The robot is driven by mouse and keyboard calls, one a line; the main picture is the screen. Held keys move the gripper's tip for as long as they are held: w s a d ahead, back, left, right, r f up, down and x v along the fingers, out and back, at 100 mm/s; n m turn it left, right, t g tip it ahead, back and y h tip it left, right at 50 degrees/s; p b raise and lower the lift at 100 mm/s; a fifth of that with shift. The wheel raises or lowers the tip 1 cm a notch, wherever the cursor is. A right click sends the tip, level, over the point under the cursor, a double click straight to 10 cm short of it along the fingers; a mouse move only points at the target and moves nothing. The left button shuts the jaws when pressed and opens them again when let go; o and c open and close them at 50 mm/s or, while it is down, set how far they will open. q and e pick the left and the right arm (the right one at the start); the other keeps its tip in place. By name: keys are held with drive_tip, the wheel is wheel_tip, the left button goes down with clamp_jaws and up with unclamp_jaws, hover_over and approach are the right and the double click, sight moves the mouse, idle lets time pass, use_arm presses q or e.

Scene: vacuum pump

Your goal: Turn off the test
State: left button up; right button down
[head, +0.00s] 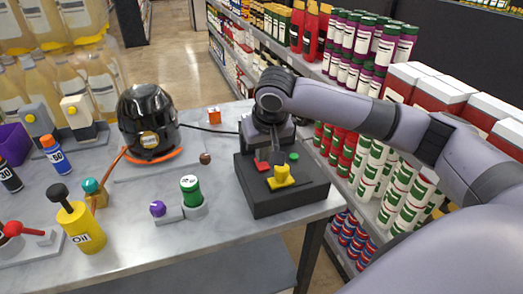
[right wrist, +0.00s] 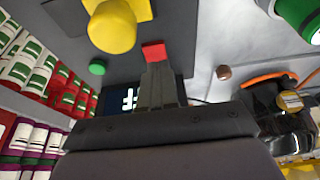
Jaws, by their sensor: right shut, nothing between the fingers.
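A dark control box (head: 285,200) stands at the right end of the table. On its top are a red button (head: 261,165), a green button (head: 294,157) and a yellow knob (head: 281,180). In the right wrist view the red button (right wrist: 153,50) shows right at my fingertips, with the green button (right wrist: 97,67) and yellow knob (right wrist: 112,28) to its left. My right gripper (head: 268,155) is shut and empty, pointing down at the red button. I cannot tell whether it touches it. A lit display (right wrist: 120,100) is partly hidden by the gripper. My left gripper is not in view.
A black and orange vacuum pump (head: 148,120) stands left of the box, with a cable running behind. A green canister (head: 191,190), a yellow oil can (head: 80,225) and spray cans stand on the table (head: 230,235). Stocked shelves (head: 370,190) stand close at right.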

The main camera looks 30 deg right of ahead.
wheel_tip(320, 180, up, 2)
drive_tip(key=shift+r+p, duration=0.25)
drive_tip(key=shift+p, duration=0.7)
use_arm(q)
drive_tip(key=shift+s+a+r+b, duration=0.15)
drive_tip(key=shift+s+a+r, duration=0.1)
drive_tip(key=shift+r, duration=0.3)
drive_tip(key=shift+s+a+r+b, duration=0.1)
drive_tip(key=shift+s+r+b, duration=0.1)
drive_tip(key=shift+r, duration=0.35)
use_arm(e)
drive_tip(key=v, duration=0.9)
drive_tip(key=shift+s+r, duration=0.2)
drive_tip(key=shift+r, duration=0.1)
drive_tip(key=shift+a, duration=0.15)
